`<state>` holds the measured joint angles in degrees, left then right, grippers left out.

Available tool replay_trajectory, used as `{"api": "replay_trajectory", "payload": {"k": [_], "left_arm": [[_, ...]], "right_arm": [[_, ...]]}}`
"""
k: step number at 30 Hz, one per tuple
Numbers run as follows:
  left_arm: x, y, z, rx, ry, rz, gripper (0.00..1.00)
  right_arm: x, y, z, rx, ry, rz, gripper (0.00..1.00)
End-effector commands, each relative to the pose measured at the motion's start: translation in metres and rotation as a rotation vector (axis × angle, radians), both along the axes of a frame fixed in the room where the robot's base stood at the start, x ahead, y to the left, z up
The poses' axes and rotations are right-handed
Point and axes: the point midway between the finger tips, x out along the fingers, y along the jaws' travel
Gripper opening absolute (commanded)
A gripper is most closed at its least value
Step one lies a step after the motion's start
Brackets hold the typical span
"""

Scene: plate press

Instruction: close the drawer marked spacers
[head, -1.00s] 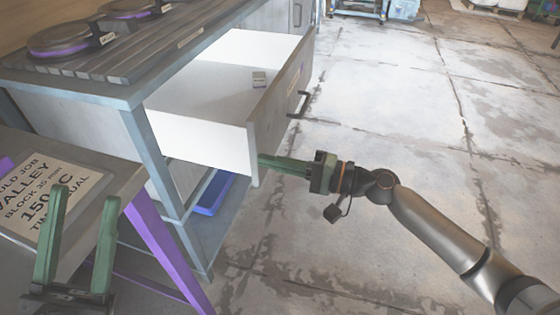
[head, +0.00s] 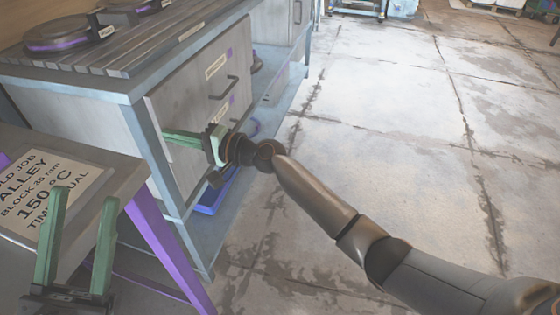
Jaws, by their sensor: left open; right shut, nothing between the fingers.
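The drawer cabinet under the bench shows an upper drawer front (head: 190,88) with a label and a dark bar handle (head: 228,88). A second label (head: 218,110) shows lower down, partly behind my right gripper. The label words are too small to read, so I cannot tell which is marked spacers. The fronts look about flush with the cabinet, with no drawer interior showing. My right gripper (head: 168,136) is shut and empty, its fingers lying across the left part of the fronts; contact is unclear. My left gripper (head: 84,196) is open and empty at the lower left.
A slatted bench top (head: 110,60) with round dark plates (head: 62,35) is above the drawers. A sign board (head: 50,190) lies on a table at the left, behind my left gripper. A blue bin (head: 215,192) sits on the low shelf. The floor at right is clear.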

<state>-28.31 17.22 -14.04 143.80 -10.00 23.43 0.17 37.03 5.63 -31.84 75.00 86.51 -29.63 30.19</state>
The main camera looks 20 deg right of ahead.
Motion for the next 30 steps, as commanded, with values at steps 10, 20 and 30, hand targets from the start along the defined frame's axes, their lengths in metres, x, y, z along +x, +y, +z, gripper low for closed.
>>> {"api": "replay_trajectory", "payload": {"k": [10,20,30], "left_arm": [[-0.0003,-0.0016,-0.0060,0.009,0.000,-0.013,0.50],[-0.0006,-0.0016,-0.0053,0.007,-0.002,-0.013,0.50],[-0.0006,-0.0011,-0.0014,0.004,-0.006,-0.009,0.50]], "right_arm": [[0.0082,0.0104,0.0008,0.002,-0.001,-0.003,0.00],[0.0090,0.0117,0.0029,0.003,-0.004,-0.004,0.00],[0.0063,0.0125,0.0042,0.003,-0.006,-0.004,0.00]]}}
